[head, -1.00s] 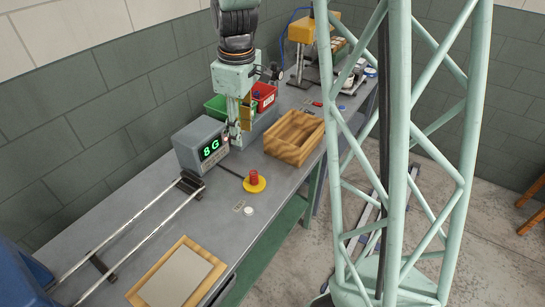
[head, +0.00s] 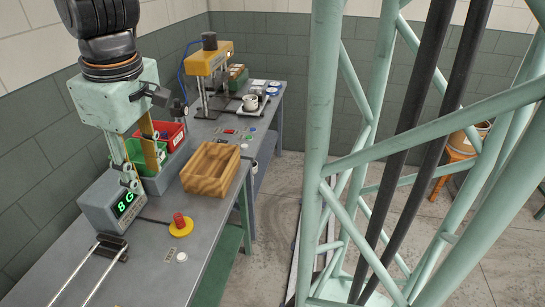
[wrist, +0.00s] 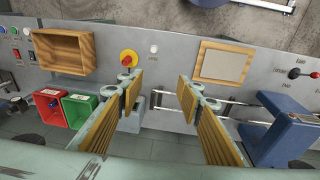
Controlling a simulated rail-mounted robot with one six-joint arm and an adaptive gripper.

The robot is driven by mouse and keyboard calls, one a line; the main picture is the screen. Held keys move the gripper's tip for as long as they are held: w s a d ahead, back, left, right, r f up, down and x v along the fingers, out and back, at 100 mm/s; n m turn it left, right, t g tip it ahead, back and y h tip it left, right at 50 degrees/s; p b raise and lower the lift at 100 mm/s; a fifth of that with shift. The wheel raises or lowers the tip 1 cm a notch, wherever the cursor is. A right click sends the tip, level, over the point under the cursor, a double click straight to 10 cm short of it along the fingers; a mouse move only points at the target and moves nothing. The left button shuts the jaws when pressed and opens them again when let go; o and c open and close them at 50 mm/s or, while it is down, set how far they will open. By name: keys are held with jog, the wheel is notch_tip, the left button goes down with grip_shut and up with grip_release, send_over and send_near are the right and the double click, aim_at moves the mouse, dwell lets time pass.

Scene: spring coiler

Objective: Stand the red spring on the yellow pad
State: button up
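The red spring (head: 179,219) stands upright on the round yellow pad (head: 181,229), on the grey bench. In the wrist view the red spring (wrist: 127,58) shows end-on, inside the outline of the yellow pad (wrist: 134,63). My gripper (head: 143,178) is above the bench beside the display box, to the left of the pad and apart from it. In the wrist view my gripper (wrist: 160,88) has its two fingers wide apart with nothing held between them. Part of the display box is hidden behind the fingers there.
The display box (head: 114,205) reads 8G. Red (head: 172,137) and green (head: 134,152) bins stand behind my gripper. A wooden tray (head: 212,168) lies right of them. A small white disc (head: 181,257) lies in front of the pad. A yellow press (head: 208,62) stands farther back.

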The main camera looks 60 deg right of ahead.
jog(key=s+a+r+m+t, duration=0.1)
jog(key=s+a+r+m, duration=0.1)
jog(key=s, duration=0.8)
jog(key=s+a+r+m+t, duration=0.1)
jog(key=s+r, duration=0.4)
jog(key=s, duration=0.6)
jog(key=shift+a+r+m, duration=0.3)
jog(key=shift+a+m, duration=0.2)
jog(key=shift+a, duration=0.7)
jog(key=shift+c, duration=0.3)
